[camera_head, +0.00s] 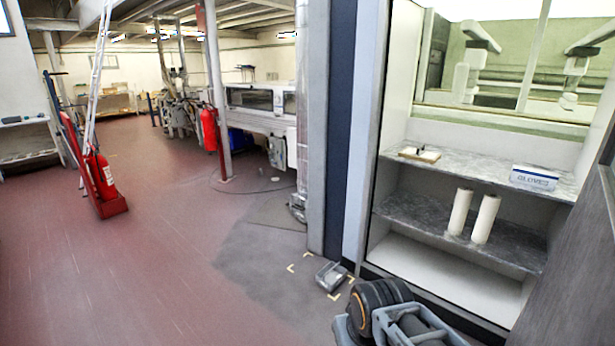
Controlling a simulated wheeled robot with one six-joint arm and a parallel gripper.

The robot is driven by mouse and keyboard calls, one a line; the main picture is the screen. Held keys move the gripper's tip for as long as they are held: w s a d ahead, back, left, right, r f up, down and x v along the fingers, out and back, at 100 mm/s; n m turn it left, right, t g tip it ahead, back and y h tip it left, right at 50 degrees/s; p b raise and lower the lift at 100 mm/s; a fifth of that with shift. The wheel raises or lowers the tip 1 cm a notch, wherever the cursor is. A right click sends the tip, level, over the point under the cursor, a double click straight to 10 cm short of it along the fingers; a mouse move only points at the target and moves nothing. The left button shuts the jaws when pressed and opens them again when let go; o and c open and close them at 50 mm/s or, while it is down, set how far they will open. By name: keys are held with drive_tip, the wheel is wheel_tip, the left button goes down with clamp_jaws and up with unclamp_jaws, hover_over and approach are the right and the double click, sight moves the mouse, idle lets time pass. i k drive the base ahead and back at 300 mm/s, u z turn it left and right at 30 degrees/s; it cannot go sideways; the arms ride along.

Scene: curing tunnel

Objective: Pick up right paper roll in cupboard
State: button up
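Two white paper rolls stand upright side by side on the middle grey shelf of the open cupboard (392,240) at the right. The right paper roll (486,219) leans slightly in the picture and stands close to the left paper roll (460,211). Part of my arm shows at the bottom, below and left of the cupboard. My gripper's fingers cannot be made out, so its opening and anything in it are hidden.
A glove box (534,178) and a small wooden-looking board (419,155) lie on the upper shelf. A grey box-like object (331,276) lies on the floor within yellow corner marks. Red extinguishers (209,128) stand further back.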

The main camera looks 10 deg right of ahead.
sight(491, 202)
drive_tip(key=i, duration=2.25)
drive_tip(key=z, duration=1.95)
drive_tip(key=i, duration=1.7)
drive_tip(key=z, duration=0.05)
